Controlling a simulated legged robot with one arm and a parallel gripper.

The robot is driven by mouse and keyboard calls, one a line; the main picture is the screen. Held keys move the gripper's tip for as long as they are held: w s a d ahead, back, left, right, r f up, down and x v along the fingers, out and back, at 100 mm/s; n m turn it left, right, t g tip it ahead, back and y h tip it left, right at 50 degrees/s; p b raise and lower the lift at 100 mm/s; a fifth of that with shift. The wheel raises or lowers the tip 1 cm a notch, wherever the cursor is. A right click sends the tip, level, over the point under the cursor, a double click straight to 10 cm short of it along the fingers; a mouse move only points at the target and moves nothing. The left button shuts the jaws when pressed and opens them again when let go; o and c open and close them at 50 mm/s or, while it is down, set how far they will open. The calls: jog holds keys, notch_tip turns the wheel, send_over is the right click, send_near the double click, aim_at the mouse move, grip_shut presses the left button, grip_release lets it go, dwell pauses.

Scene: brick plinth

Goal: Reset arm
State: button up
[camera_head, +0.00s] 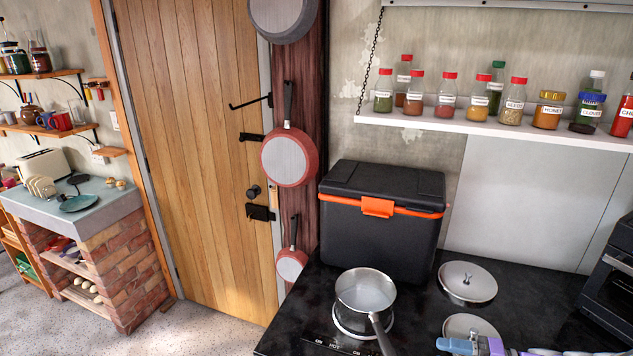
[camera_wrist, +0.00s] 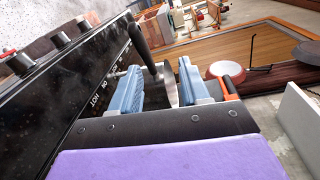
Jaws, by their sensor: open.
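My gripper (camera_head: 476,345) shows at the bottom edge of the head view, over the dark counter and to the right of the pot's handle. In the wrist view its two blue fingers (camera_wrist: 160,86) stand apart with nothing held between them. A steel pot (camera_head: 365,294) with a dark handle sits on the hob in the head view. In the wrist view the pot's handle (camera_wrist: 145,45) rises beyond the fingers, and the pot's body is partly hidden by them. Most of my arm is out of the head view.
Two steel lids, one at the back (camera_head: 467,282) and one in front (camera_head: 470,326), lie near my gripper. A black cooler (camera_head: 383,215) stands behind the pot. An oven (camera_head: 612,280) is at right. A spice shelf (camera_head: 500,127) hangs above; pans hang beside the wooden door (camera_head: 200,150).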

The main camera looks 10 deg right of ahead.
jog(key=s+a+r+n+g+h, duration=0.1)
jog(key=s+a+r+n+g, duration=0.2)
jog(key=a, duration=0.5)
jog(key=s+a+r+n+g+h, duration=0.1)
jog(key=a+r+g, duration=0.25)
jog(key=a, duration=0.35)
jog(key=s+a+r+n+g+h, duration=0.1)
jog(key=a+r+n+g, duration=0.15)
jog(key=a+g, duration=0.4)
jog(key=s+a+r+n+t+h, duration=0.1)
jog(key=s+a+t+h, duration=0.1)
jog(key=s+h, duration=0.9)
jog(key=s+a, duration=0.1)
jog(key=s, duration=0.5)
jog(key=shift+s+a+n, duration=0.15)
jog(key=shift+s+n, duration=0.1)
jog(key=shift+n, duration=0.1)
jog(key=shift+r, duration=0.1)
